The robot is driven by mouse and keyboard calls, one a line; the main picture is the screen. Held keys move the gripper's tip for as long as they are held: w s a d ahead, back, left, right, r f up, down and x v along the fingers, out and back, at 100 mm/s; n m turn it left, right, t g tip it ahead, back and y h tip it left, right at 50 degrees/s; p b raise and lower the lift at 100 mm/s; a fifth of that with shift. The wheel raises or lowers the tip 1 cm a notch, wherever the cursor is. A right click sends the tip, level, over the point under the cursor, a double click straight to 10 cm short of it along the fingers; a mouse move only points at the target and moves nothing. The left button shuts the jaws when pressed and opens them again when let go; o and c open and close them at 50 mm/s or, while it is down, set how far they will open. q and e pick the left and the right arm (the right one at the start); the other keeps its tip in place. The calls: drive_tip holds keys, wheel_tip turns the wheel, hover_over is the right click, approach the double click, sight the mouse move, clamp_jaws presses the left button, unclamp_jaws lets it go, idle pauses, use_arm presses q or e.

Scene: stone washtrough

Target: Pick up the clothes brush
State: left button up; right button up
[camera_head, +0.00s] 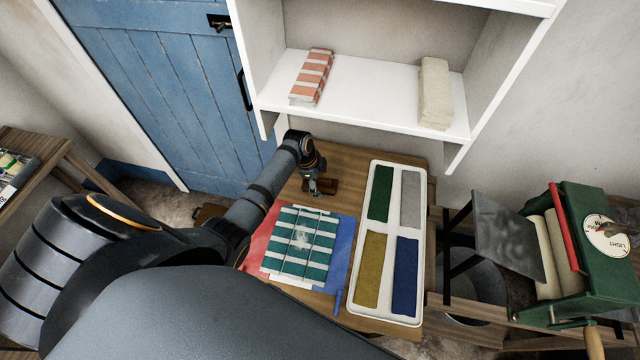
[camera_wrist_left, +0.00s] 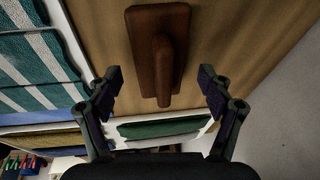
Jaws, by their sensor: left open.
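The clothes brush (camera_wrist_left: 158,40) is brown with a raised handle. In the left wrist view it lies on the wooden table, between and ahead of my open left fingers (camera_wrist_left: 160,92); I see no contact. In the head view the brush (camera_head: 328,186) lies near the back of the table, partly hidden by my left gripper (camera_head: 316,184). My left arm comes in from the left and reaches over the table to it. My right gripper does not show in either view.
A green striped cloth (camera_head: 300,244) lies on a red and blue mat (camera_head: 340,262). A white tray (camera_head: 419,250) with coloured pieces sits to the right. A white shelf (camera_head: 385,97) stands behind, and a green mangle (camera_head: 590,262) at far right.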

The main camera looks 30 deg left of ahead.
sight(322, 178)
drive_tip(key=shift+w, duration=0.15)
use_arm(q)
drive_tip(key=shift+c, duration=0.9)
drive_tip(key=c, duration=1.1)
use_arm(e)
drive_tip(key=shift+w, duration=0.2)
use_arm(q)
drive_tip(key=shift+c, duration=0.2)
drive_tip(key=shift+r, duration=0.35)
wheel_tip(322, 178, up, 3)
drive_tip(key=shift+f, duration=0.2)
drive_tip(key=s+r+b, duration=0.2)
drive_tip(key=s+r, duration=0.7)
drive_tip(key=s, duration=0.5)
drive_tip(key=shift+r, duration=0.35)
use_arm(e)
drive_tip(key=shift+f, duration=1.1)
